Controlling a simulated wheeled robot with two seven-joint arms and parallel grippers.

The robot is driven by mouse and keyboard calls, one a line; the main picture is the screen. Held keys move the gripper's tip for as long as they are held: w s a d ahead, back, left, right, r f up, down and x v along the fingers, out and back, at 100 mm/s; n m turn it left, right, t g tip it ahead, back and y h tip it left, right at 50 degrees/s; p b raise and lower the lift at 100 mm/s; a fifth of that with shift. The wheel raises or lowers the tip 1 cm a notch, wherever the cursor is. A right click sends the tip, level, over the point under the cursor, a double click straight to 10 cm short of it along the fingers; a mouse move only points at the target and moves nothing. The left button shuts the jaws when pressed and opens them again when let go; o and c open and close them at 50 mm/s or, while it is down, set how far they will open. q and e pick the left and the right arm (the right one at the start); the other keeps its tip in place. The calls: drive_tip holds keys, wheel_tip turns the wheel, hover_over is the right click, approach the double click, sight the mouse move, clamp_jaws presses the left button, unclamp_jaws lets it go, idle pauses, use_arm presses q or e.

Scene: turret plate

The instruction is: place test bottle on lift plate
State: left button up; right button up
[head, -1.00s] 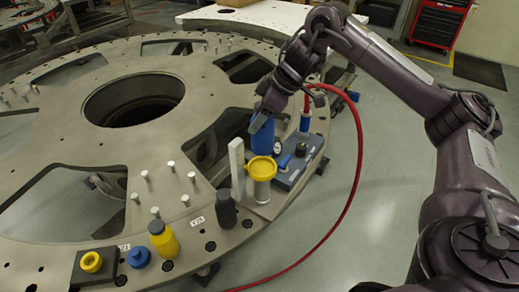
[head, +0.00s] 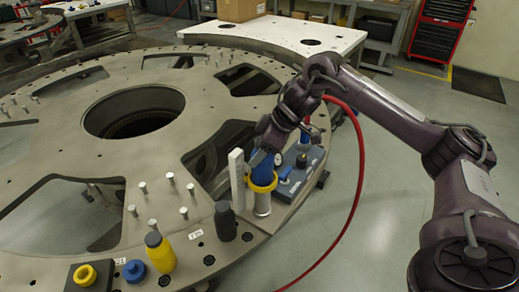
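A blue bottle (head: 262,169), which I take as the test bottle, is held upright by my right gripper (head: 269,150), whose fingers close around its upper part. The bottle's lower end is at the mouth of a yellow collar (head: 249,186) on a clear cylinder (head: 262,204). It looks to be inside the collar, but I cannot tell how deep. The cylinder stands on a grey plate (head: 268,220) at the turret's right edge. I cannot pick out the lift plate for certain. My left gripper is not in view.
A pale upright post (head: 237,180) stands just left of the collar. A grey-blue control box (head: 298,180) with a red hose (head: 361,170) is on its right. A black cylinder (head: 225,220) and yellow bottle (head: 160,252) stand in front on the turret plate (head: 60,160).

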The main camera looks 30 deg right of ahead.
drive_tip(key=o, duration=0.5)
drive_tip(key=shift+s+d+r, duration=0.1)
drive_tip(key=shift+d+r, duration=0.1)
drive_tip(key=shift+r, duration=0.35)
drive_tip(key=p+v, duration=0.3)
drive_tip(key=v, duration=0.8)
drive_tip(key=shift+p, duration=0.35)
